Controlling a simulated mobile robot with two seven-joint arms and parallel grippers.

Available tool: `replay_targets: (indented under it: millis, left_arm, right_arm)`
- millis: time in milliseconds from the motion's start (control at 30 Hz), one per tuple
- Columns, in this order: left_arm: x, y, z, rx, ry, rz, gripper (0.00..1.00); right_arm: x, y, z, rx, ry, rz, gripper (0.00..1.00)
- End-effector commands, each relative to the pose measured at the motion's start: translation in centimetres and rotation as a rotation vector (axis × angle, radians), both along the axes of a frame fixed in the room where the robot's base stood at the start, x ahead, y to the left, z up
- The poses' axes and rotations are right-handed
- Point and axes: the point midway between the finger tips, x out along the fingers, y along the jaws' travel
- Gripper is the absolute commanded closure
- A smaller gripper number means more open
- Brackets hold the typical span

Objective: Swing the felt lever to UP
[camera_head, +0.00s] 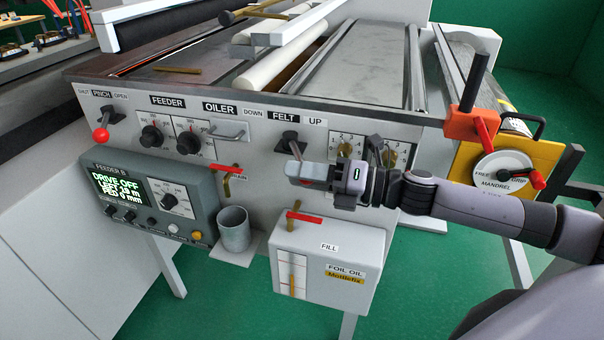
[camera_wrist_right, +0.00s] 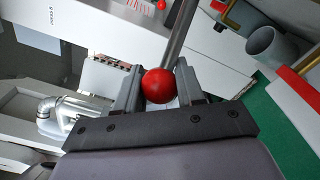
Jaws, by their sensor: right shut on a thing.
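The felt lever (camera_head: 289,146) is a dark rod on the machine's front panel, under the FELT label (camera_head: 284,116) and between the DOWN label (camera_head: 252,112) and the UP label (camera_head: 315,121). It points down and slightly right toward my gripper. My right gripper (camera_head: 297,172) is at its lower end and hides the knob in the head view. In the right wrist view the lever's red ball knob (camera_wrist_right: 158,86) sits between the two fingers, which are shut on it, and its grey rod (camera_wrist_right: 176,40) runs up from it. My left gripper is not in view.
The FOIL OIL box (camera_head: 320,270) with a red-handled FILL valve (camera_head: 304,217) is just below my right gripper. A grey cup (camera_head: 234,230) and the feeder display box (camera_head: 150,198) are at lower left.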

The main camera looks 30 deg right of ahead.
Motion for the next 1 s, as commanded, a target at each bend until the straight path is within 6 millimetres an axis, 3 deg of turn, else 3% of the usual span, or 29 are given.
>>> replay_targets:
  millis: [33,933,967,1000]
  left_arm:
    - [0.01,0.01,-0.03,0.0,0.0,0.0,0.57]
    - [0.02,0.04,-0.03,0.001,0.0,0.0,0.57]
    - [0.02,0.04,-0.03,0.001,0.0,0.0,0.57]
    - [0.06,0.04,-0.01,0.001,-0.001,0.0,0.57]
  right_arm:
    - [-0.64,0.55,-0.55,0.002,0.011,0.023,1.0]
    - [-0.64,0.57,-0.55,0.002,0.011,0.023,1.0]
    - [-0.65,0.58,-0.54,0.002,0.011,0.023,0.52]
    - [-0.64,0.57,-0.51,0.003,0.01,0.022,0.39]
